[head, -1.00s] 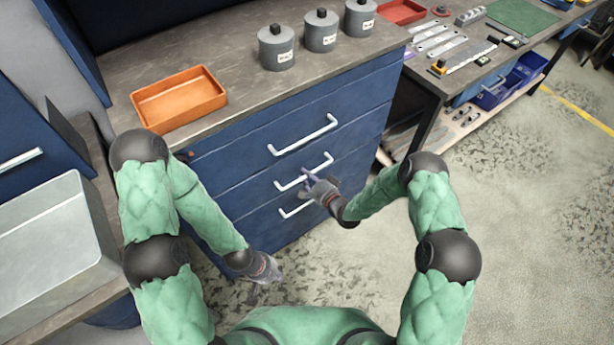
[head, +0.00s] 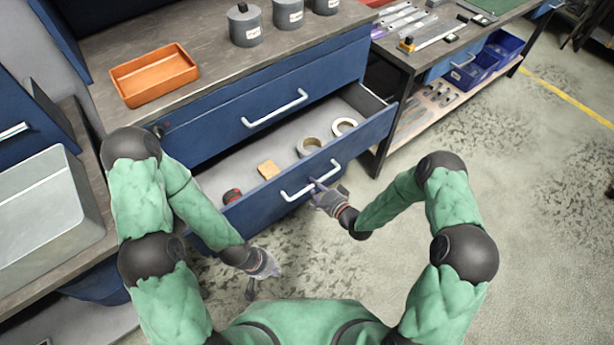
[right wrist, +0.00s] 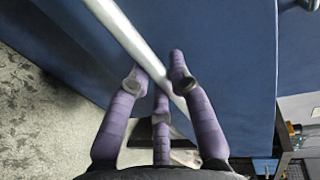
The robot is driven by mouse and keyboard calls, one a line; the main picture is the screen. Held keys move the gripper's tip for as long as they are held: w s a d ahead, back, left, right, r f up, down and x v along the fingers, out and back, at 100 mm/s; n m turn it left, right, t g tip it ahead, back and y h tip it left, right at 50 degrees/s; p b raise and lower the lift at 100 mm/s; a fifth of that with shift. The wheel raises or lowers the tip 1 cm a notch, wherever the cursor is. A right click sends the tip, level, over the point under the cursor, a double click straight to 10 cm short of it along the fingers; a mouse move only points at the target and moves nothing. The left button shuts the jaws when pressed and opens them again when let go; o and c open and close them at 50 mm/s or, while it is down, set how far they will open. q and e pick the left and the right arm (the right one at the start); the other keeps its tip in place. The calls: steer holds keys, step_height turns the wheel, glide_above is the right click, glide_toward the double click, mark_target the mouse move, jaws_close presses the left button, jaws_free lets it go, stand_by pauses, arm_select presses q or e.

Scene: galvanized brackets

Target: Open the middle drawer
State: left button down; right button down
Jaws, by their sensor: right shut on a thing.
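The middle drawer (head: 345,156) of the blue cabinet stands pulled out, its inside showing in the head view. Its white bar handle (head: 311,181) is on the front panel; in the right wrist view the handle (right wrist: 122,32) runs diagonally up to the fingers. My right gripper (head: 318,187) is shut on the handle near its middle, with purple fingers around the bar (right wrist: 160,85). My left gripper (head: 272,268) hangs low in front of the cabinet, away from the drawer; its fingers are too small to judge.
The top drawer (head: 262,115) is shut. An orange tray (head: 153,76) and grey canisters (head: 244,26) stand on top.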

steer(key=f+v, duration=0.1)
steer(key=v, duration=0.7)
steer(key=shift+s+f+p, duration=0.15)
steer(key=shift+f+p, duration=0.15)
steer(key=shift+f, duration=0.05)
steer(key=c, duration=1.1)
jaws_free()
steer(key=shift+d, duration=0.1)
steer(key=v, duration=1.2)
